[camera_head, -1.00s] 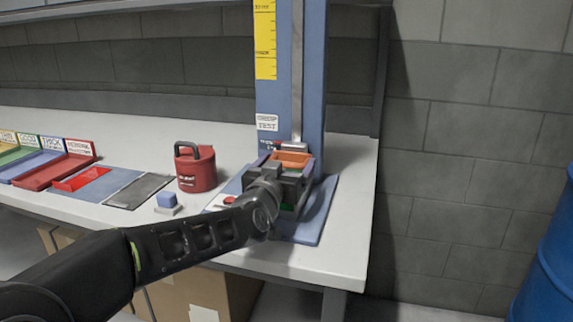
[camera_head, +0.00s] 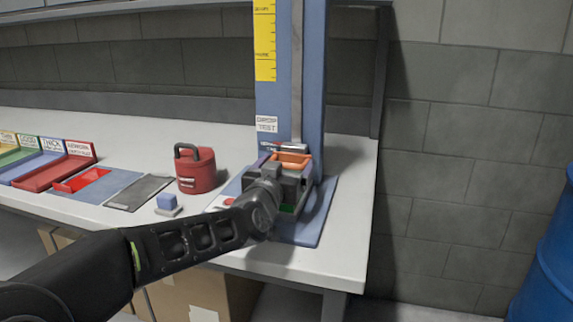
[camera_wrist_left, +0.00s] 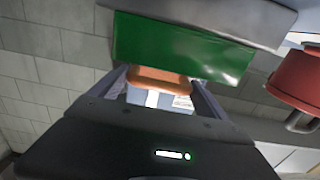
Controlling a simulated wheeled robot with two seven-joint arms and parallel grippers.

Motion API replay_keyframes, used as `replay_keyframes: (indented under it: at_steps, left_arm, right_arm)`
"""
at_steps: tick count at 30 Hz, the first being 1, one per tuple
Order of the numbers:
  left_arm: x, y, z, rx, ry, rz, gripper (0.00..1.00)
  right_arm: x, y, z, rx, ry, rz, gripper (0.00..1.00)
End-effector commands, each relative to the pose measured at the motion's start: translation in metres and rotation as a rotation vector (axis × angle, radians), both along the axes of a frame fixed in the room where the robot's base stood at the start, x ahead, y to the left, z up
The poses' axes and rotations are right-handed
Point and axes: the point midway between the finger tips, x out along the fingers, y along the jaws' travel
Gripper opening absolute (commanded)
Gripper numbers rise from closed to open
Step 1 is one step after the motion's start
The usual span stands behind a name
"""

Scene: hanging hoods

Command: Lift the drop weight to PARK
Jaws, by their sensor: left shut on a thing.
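The drop tester is a blue column (camera_head: 312,90) on a blue base plate (camera_head: 318,215), with a "DROP TEST" sign (camera_head: 267,124). Low on the column is the drop weight with its orange handle (camera_head: 290,159). My left gripper (camera_head: 289,168) is at this handle, partly hiding the weight. In the left wrist view the orange handle (camera_wrist_left: 160,78) lies between the fingers, and the gripper is shut on it. A green panel (camera_wrist_left: 180,45) shows beyond. A yellow scale (camera_head: 265,40) is on the column; I cannot read its marks surely. My right gripper is not in view.
A red canister (camera_head: 196,172) with a dark handle stands left of the tester. A small blue block (camera_head: 167,202), a dark plate (camera_head: 140,193) and labelled coloured trays (camera_head: 55,172) lie farther left. A blue barrel (camera_head: 552,250) stands at the far right.

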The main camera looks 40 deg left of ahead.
Motion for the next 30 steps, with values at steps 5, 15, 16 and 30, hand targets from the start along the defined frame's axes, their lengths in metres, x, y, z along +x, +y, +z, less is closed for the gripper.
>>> replay_keyframes:
  at_steps: [5, 15, 16, 30]
  left_arm:
    - [-0.001, 0.003, 0.041, 0.005, -0.015, 0.007, 0.14]
    - [-0.002, 0.004, 0.139, 0.006, -0.02, 0.011, 0.14]
    - [-0.002, 0.004, 0.147, 0.006, -0.021, 0.011, 0.14]
    - [-0.001, 0.004, 0.214, 0.005, -0.02, 0.011, 0.14]
  right_arm:
    - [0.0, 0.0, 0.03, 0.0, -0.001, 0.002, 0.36]
    - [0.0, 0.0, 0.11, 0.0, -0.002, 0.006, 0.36]
    - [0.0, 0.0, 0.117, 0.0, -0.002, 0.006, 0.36]
    - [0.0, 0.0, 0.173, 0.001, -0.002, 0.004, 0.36]
